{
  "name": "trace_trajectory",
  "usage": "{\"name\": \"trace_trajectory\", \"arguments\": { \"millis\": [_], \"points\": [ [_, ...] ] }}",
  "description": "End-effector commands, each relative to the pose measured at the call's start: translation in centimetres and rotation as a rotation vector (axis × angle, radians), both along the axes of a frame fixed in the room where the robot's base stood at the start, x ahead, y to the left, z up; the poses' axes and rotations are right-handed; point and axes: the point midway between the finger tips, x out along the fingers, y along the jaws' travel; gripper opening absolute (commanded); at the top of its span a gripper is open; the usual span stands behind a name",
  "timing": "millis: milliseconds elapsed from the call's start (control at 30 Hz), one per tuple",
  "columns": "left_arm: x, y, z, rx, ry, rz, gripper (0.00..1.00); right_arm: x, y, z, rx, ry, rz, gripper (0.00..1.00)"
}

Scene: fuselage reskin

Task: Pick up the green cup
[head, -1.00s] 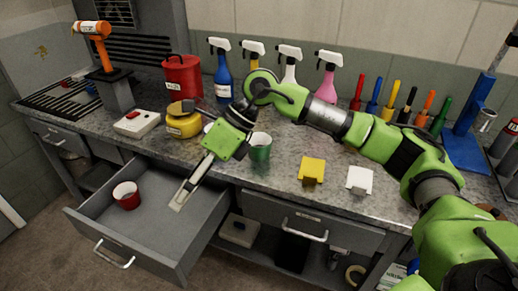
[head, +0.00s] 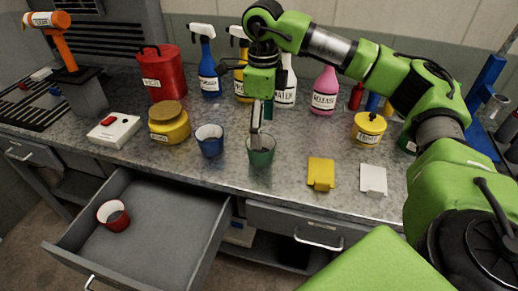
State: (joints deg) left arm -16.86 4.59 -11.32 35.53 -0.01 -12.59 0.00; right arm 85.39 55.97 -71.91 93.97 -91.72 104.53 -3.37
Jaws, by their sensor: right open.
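The green cup (head: 261,152) stands upright on the grey speckled counter, near its front edge. My right gripper (head: 259,138) points down right at the cup, with its fingers at or just inside the rim. The gripper is open; whether it touches the cup cannot be told. A blue cup (head: 210,141) stands just left of the green one. A red cup (head: 113,215) sits in the open drawer. My left gripper is not in view.
The open drawer (head: 160,215) juts out below the counter. Yellow (head: 321,172) and white (head: 373,179) holders lie right of the cup. A yellow jar (head: 169,123), red canister (head: 163,75) and spray bottles such as the pink one (head: 325,92) stand left and behind.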

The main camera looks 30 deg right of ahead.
Motion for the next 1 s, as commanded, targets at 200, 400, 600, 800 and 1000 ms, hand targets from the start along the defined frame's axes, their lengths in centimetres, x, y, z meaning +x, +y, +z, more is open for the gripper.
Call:
{"name": "trace_trajectory", "arguments": {
  "millis": [200,400,600,800,1000],
  "points": [
    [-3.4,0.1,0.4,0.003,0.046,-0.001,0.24,0.0,0.1,-3.4,0.001,0.001,0.002,0.72],
    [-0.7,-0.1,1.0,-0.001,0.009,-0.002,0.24,0.2,0.0,-4.6,0.002,0.001,0.002,0.72],
    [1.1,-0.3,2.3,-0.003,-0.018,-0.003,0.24,0.7,-0.2,-7.6,0.002,0.003,0.002,0.72],
    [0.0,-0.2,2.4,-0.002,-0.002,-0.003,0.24,0.8,-0.3,-9.2,0.002,-0.001,0.001,0.72],
    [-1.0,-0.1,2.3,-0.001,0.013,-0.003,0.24,0.8,-0.2,-9.2,0.002,-0.001,0.002,0.70]
  ]
}}
